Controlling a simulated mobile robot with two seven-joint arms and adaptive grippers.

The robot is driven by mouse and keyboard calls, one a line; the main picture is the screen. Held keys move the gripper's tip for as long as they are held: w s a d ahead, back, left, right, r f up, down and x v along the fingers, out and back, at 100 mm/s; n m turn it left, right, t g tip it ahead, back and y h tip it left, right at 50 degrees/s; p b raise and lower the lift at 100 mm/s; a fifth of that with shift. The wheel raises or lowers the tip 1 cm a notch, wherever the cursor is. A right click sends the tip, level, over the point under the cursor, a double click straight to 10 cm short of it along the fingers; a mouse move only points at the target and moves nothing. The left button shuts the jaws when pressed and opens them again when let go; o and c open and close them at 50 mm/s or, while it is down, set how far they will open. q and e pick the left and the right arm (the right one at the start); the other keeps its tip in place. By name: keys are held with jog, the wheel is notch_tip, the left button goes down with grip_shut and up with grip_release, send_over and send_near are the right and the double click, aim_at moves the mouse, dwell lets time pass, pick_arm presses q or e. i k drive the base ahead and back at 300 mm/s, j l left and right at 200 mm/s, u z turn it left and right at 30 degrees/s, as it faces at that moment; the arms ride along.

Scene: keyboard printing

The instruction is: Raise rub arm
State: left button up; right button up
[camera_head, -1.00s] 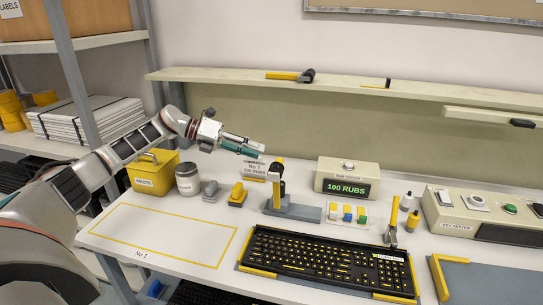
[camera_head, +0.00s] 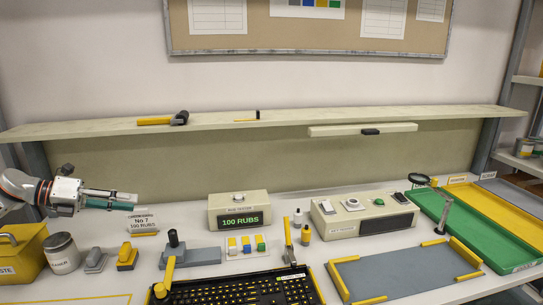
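The rub arm (camera_head: 167,273) is a yellow bar on a grey post with a black knob on top. The rub counter (camera_head: 239,211) reads 100 RUBS. My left gripper (camera_head: 122,201) is at the left, above the table and left of the post, apart from the rub arm. Its grey and teal finger parts lie close together, and I cannot tell whether they are shut. My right gripper is out of view.
A yellow waste bin (camera_head: 22,255), a lidded jar (camera_head: 62,254) and small grey and yellow blocks stand at the left. A yellow-handled tool (camera_head: 288,232) stands behind the keyboard. The key tester (camera_head: 364,215), a grey mat (camera_head: 405,275) and a green tray (camera_head: 465,232) are to the right.

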aim_at(163, 296)
jog(key=k, duration=0.95)
